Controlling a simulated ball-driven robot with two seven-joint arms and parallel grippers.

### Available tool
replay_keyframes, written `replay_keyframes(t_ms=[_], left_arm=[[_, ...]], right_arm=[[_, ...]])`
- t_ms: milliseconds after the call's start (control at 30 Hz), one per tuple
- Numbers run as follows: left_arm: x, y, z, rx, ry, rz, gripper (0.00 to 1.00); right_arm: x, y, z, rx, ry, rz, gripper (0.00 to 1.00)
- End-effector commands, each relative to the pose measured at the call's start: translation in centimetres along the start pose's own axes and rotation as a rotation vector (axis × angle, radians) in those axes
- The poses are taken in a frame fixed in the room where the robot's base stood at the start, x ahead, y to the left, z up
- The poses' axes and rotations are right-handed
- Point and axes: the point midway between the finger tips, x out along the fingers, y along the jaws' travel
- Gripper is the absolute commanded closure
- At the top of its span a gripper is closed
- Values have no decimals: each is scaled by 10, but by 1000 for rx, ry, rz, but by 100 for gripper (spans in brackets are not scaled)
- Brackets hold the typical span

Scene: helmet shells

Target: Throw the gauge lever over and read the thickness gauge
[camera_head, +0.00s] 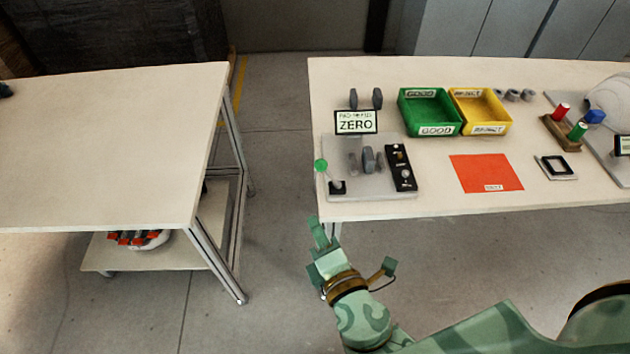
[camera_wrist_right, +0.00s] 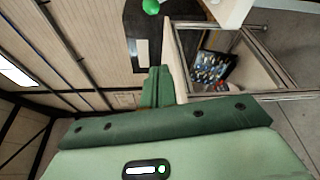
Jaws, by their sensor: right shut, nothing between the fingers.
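The thickness gauge (camera_head: 372,187) has a grey base at the front left corner of the right-hand table. Its display (camera_head: 356,122) reads ZERO, under a smaller line that I cannot read surely. The gauge lever (camera_head: 322,172) stands near upright at the base's left edge. Its green ball knob (camera_head: 321,165) also shows at the top of the right wrist view (camera_wrist_right: 150,6). My right gripper (camera_head: 318,226) is shut and empty in front of the table edge, below and apart from the knob. Its fingers show in the right wrist view (camera_wrist_right: 157,87). My left gripper is out of view.
A black button box (camera_head: 402,168) sits on the gauge's right side. Behind are a green bin (camera_head: 430,112) and a yellow bin (camera_head: 481,111). An orange-red mat (camera_head: 486,173) lies to the right. A floor gap separates the left table (camera_head: 110,150).

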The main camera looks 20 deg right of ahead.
Motion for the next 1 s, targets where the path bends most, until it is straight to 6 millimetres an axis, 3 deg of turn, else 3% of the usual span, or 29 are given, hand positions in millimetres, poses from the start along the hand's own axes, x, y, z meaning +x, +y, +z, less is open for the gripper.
replay_keyframes(t_ms=[233,633,800,1000], left_arm=[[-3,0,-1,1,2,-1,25],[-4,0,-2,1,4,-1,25],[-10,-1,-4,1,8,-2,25],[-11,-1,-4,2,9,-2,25]], right_arm=[[22,1,1,0,-3,2,100],[104,0,3,-2,-3,1,100],[107,1,29,-2,-3,0,100],[110,0,39,1,-2,-1,100]])
